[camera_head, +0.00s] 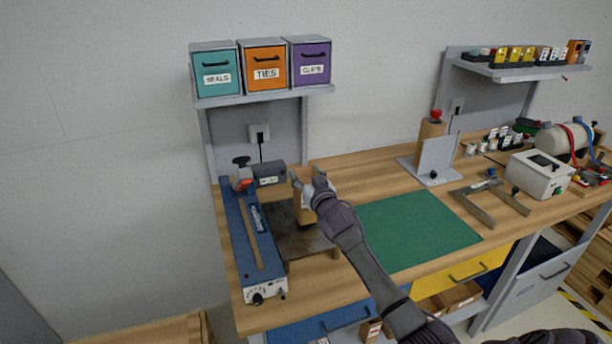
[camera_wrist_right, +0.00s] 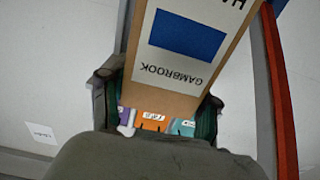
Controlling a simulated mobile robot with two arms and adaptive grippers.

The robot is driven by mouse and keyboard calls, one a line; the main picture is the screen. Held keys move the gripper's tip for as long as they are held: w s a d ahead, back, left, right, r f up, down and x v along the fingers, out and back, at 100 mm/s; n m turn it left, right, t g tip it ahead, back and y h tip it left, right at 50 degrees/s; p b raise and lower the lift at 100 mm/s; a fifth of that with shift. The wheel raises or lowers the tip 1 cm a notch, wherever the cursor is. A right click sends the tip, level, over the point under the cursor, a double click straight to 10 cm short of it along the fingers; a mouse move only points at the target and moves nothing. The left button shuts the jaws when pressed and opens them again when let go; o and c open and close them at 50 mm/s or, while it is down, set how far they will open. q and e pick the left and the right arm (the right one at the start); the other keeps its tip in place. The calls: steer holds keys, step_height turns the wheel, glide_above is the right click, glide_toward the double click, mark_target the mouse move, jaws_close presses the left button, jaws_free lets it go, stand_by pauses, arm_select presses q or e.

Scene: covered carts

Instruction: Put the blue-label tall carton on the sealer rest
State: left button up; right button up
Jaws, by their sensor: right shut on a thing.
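The blue-label tall carton (camera_head: 304,211) is brown and stands about upright in my right gripper (camera_head: 308,180). In the right wrist view the carton (camera_wrist_right: 180,65) shows a white panel with a blue block and the word GAMBROOK, with a gripper finger on each side. The sealer rest (camera_head: 302,243), a dark plate beside the blue sealer (camera_head: 246,235), lies under the carton. I cannot tell whether the carton's base touches the rest or hangs just above it. My left gripper is not in view.
A green mat (camera_head: 415,230) lies clear to the right. Behind it stands a grey upright plate (camera_head: 437,158). A shelf with teal, orange and purple drawers (camera_head: 265,66) hangs above the sealer. A metal square frame (camera_head: 490,205) and a white box (camera_head: 538,174) lie further right.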

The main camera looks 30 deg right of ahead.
steer(key=shift+f, duration=0.45)
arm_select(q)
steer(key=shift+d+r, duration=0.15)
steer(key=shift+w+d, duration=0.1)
arm_select(e)
steer(key=shift+f, duration=0.1)
steer(key=o, duration=1.5)
steer(key=shift+f, duration=0.1)
steer(key=shift+c, duration=0.2)
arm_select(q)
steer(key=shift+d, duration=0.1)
